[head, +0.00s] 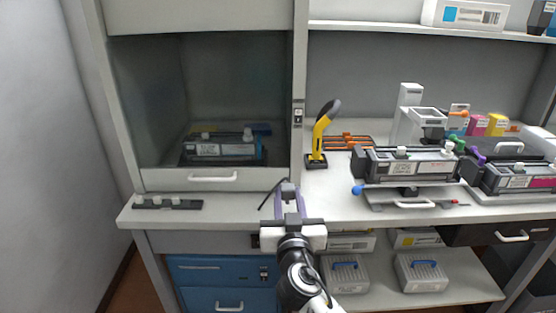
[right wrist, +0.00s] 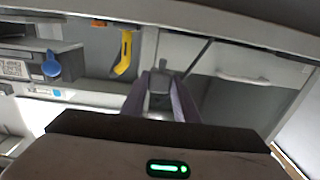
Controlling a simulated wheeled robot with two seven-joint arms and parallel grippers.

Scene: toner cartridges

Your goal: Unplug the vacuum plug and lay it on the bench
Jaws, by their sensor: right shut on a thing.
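My right gripper (head: 289,196) has purple fingers and is shut on the small grey vacuum plug (head: 288,186), over the front part of the bench (head: 240,210). In the right wrist view, the plug (right wrist: 159,100) shows between the two fingers (right wrist: 160,90). A thin black cord or rod (head: 270,195) shows just left of the fingers. Whether the plug touches the bench is hard to tell. A small socket plate (head: 298,114) is on the upright post behind. My left gripper is out of view.
A yellow-handled tool (head: 320,135) stands behind the gripper. A cartridge on a stand (head: 410,165) is to the right. A dark strip (head: 167,202) lies at the left. An open cabinet (head: 215,185) holds another cartridge. The bench front between strip and gripper is clear.

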